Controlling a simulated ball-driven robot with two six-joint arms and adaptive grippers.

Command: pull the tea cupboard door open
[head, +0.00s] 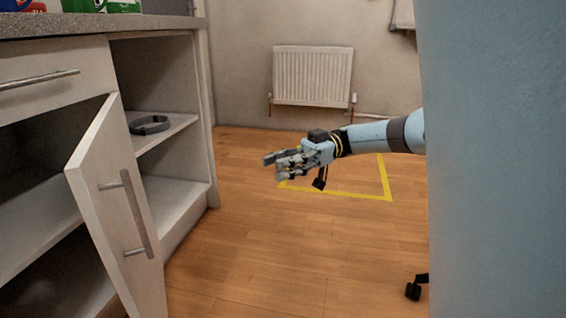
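The cupboard (177,198) stands at the left under a grey worktop. Its pale door (93,180) is swung part way out, showing shelves inside. A vertical metal bar handle (137,213) is on the door's outer face. My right gripper (272,168) reaches in from the right, well to the right of the door and touching nothing. Its fingers are apart with nothing between them. My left gripper is not in view.
A dark ring-shaped object (150,124) lies on the upper shelf. A drawer (50,73) is above the opening. A radiator (312,76) is on the back wall. Yellow tape (388,180) marks the floor. The wooden floor before the cupboard is clear. A large pale blue surface blocks the right side.

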